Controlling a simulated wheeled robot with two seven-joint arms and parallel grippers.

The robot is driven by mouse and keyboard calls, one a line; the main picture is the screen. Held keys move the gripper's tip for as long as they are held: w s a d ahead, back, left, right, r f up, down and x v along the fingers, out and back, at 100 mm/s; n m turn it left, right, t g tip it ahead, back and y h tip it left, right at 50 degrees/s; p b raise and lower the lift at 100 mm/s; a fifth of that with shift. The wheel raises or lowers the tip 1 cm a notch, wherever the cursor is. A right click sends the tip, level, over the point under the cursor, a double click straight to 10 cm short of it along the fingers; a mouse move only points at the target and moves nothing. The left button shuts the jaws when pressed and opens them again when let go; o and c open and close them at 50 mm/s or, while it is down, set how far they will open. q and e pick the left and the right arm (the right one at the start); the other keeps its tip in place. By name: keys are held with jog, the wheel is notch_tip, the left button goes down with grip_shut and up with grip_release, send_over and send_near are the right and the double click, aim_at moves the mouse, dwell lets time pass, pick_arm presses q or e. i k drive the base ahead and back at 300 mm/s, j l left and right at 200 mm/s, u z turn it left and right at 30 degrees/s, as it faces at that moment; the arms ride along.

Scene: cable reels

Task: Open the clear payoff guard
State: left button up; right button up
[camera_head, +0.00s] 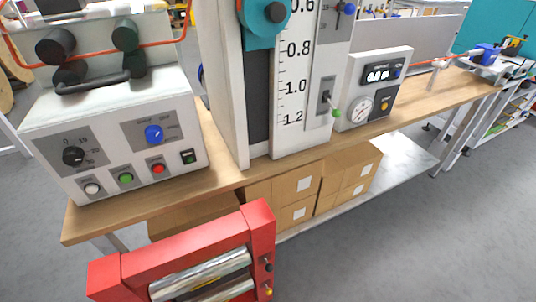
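I cannot make out a clear payoff guard in the head view. A grey-white control box (110,115) with a black bar handle (92,83) stands at the left end of the bench. Black rollers (55,46) and an orange cable (150,46) are at its back. Part of a tan reel (12,82) shows behind it at the left edge, cut off by the frame. Neither of my grippers is in view.
A wooden bench (225,180) carries a tall scaled column (298,100) and a meter box (375,88). Cardboard boxes (295,190) sit on its lower shelf. A red frame with metal rollers (185,245) stands in front. Grey floor at right is clear.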

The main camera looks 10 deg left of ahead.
aim_at(49, 19)
jog(key=u, duration=1.3)
jog(key=i+j+z, duration=0.15)
jog(key=i+j, duration=0.15)
jog(key=i+j+z, duration=0.1)
jog(key=i+j, duration=0.15)
jog(key=j, duration=0.25)
